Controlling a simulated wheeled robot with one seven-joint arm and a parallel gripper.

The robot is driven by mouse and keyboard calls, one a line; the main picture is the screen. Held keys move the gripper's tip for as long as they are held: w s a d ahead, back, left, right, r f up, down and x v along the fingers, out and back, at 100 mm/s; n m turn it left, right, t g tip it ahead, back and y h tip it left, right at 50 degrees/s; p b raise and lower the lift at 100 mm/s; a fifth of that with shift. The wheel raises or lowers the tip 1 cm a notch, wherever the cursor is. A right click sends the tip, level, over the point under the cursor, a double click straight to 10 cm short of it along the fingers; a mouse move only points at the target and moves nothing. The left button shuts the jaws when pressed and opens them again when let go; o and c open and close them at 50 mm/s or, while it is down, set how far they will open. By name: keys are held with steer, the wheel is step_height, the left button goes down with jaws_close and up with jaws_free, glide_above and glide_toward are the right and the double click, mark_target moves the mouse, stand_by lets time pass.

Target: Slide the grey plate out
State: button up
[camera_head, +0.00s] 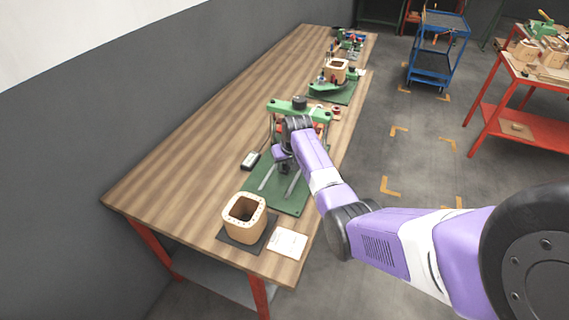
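My gripper (285,168) points down over the green base (290,203) of a green press-like fixture (296,108). Its fingers are small, dark and partly hidden by my wrist, so I cannot tell whether they are open or shut, or whether they touch anything. Two thin grey strips (292,185) lie on the green base, in front of the fixture. No separate grey plate shows clearly there; my arm covers part of the fixture. A dark grey flat plate (233,236) lies under a tan hollow coil (244,217) at the near end of the table.
The wooden table (190,165) is clear along its left side. A white paper (287,243) lies near the front edge. Another green fixture (335,89) stands farther back.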

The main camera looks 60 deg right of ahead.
steer(key=shift+c, duration=0.5)
jaws_close()
stand_by(0.8)
